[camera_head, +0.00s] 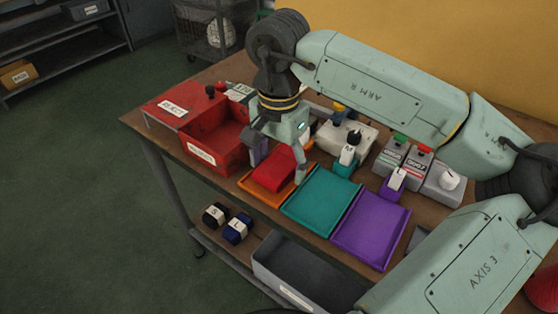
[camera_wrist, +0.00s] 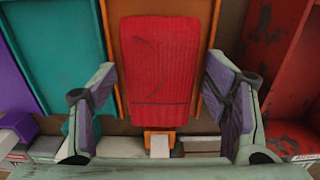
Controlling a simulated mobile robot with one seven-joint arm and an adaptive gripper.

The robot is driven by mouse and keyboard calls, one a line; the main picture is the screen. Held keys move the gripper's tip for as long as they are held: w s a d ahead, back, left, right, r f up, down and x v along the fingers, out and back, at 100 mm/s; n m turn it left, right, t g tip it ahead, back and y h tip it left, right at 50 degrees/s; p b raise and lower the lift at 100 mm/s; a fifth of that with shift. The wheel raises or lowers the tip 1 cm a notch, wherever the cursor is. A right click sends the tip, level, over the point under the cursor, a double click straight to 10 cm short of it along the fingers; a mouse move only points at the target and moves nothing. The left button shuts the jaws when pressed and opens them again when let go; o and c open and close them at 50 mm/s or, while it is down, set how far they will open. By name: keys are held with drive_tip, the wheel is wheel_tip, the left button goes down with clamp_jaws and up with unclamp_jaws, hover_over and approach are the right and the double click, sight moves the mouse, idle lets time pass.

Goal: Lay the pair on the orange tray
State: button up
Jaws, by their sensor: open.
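The orange tray (camera_head: 246,184) is the leftmost of three trays on the table, next to the red bin. A red ribbed sock bundle (camera_head: 274,169), seemingly the pair, lies on it. In the wrist view the red bundle (camera_wrist: 160,62) lies flat over the orange tray (camera_wrist: 118,85), with orange edges showing on both sides. My gripper (camera_head: 278,160) is at the bundle, pointing down. In the wrist view my gripper (camera_wrist: 160,105) is open, its purple-padded fingers standing apart on either side of the bundle, with gaps between.
A teal tray (camera_head: 322,205) and a purple tray (camera_head: 370,229) lie to the right, both empty. A red reject bin (camera_head: 215,142) stands close on the left. Control boxes (camera_head: 404,158) stand behind the trays. A grey bin (camera_head: 300,275) is below the front edge.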

sight(279, 163)
wheel_tip(279, 163, up, 12)
drive_tip(key=shift+r+b, duration=0.2)
drive_tip(key=shift+b, duration=0.1)
idle(0.4)
idle(1.0)
